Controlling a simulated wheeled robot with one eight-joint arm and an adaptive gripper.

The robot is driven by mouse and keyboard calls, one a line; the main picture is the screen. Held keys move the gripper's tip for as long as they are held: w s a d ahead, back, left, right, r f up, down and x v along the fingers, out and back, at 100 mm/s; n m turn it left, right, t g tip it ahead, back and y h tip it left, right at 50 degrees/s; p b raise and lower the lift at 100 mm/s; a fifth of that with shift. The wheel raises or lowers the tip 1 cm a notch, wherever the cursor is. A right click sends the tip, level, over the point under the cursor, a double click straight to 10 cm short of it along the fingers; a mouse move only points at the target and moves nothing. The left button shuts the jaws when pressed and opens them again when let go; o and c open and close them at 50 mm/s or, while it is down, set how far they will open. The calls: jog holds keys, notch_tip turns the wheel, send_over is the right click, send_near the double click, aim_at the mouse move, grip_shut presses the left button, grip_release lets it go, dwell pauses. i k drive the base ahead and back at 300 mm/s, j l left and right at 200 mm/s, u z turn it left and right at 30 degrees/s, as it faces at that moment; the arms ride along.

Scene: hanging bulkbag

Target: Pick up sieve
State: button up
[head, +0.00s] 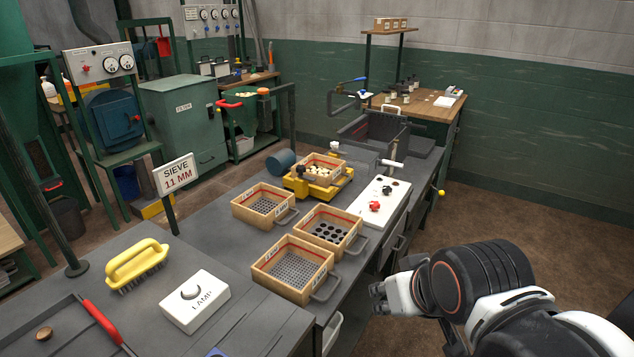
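Three square wooden-framed sieves with grey handles stand on the grey bench. One sieve (265,206) with a fine perforated bottom is at the back left. A second sieve (328,233) with large round holes is at the middle right. A third sieve (292,270) with small holes is nearest. Another wooden frame (319,170) with pale pieces in it sits on a yellow shaker. A sign (176,175) reads "SIEVE 11 MM". My gripper (377,298) is right of the nearest sieve, apart from it, beyond the bench edge. Its fingers are too small and dark to judge.
A yellow brush (137,262), a white LAMP box (194,301) and a tray with a red handle (98,322) occupy the near bench. A white control panel (379,203) with red knobs lies behind the sieves. Brown floor (500,226) is open at the right.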

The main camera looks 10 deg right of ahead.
aim_at(328, 172)
jog(key=i+l+u, duration=0.15)
jog(key=u, duration=1.4)
jog(key=i+l+u, duration=0.1)
jog(key=l, duration=4.6)
jog(key=i+j, duration=0.1)
jog(key=i+z, duration=0.05)
